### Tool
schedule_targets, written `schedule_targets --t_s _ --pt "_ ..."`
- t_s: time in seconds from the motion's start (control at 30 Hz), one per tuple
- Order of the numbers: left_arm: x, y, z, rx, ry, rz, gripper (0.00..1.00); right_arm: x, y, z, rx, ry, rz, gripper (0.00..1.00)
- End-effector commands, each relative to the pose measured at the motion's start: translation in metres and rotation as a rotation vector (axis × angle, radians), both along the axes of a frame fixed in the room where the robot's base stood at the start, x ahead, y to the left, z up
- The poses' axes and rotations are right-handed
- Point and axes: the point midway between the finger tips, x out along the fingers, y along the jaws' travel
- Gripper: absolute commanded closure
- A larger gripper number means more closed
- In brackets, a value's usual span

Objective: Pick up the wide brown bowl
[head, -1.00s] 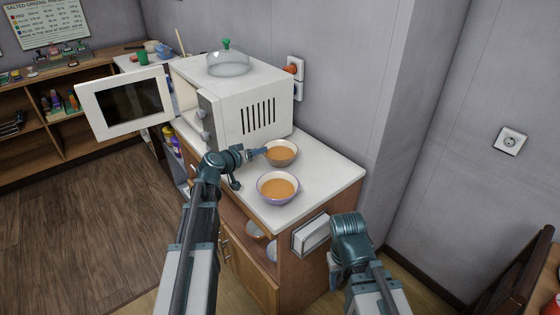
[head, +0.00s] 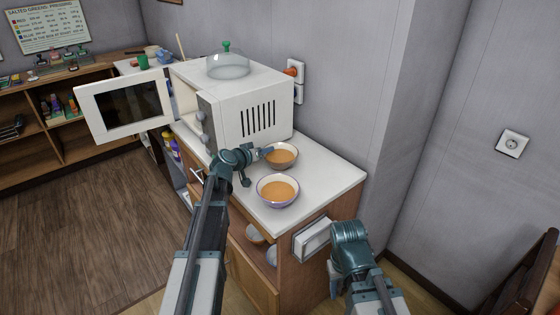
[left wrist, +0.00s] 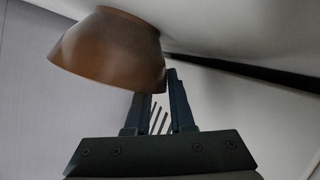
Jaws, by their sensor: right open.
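The wide brown bowl (head: 282,156), holding orange-brown contents, stands on the white counter beside the microwave. In the left wrist view the brown bowl (left wrist: 108,50) appears upside down because the view is rolled. My left gripper (head: 268,151) is at the bowl's left rim. In the left wrist view its fingers (left wrist: 160,88) have a gap between them; the bowl hides the tip of one finger, and the other is by the bowl's edge. I cannot tell whether they touch it. My right gripper (head: 335,283) hangs low beside the counter, away from the bowl, its fingers barely visible.
A second bowl (head: 278,191), pale purple outside, stands nearer on the counter (head: 325,170). The microwave (head: 255,105) stands behind, its door (head: 125,105) open to the left, with a glass dome (head: 228,64) on top. The counter's right part is clear.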

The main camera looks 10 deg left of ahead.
Motion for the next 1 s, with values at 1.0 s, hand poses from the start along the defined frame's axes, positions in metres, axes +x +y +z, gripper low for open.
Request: schedule_targets --t_s 1.0 --pt "-0.0003 0.0003 -0.0006 0.002 0.001 0.000 1.00 0.0000 0.0000 -0.0002 0.000 0.000 0.000 0.50"
